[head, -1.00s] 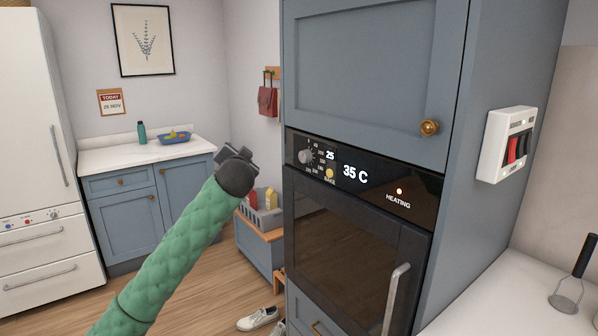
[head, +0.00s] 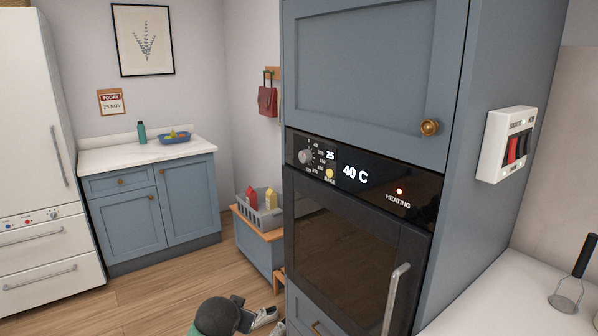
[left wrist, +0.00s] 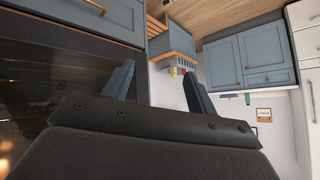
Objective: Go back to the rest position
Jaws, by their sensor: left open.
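My left gripper (head: 240,312) is low in the head view, at the bottom edge, in front of the floor and left of the oven. In the left wrist view its two fingers (left wrist: 158,88) stand apart with nothing between them, so it is open and empty. The oven (head: 350,240) is built into a blue tall cabinet. Its display (head: 356,176) reads 40 C, and a lit lamp is labelled HEATING. The oven door looks closed. My right gripper is in neither view.
The oven handle (head: 396,300) sticks out. Floor at the left is clear.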

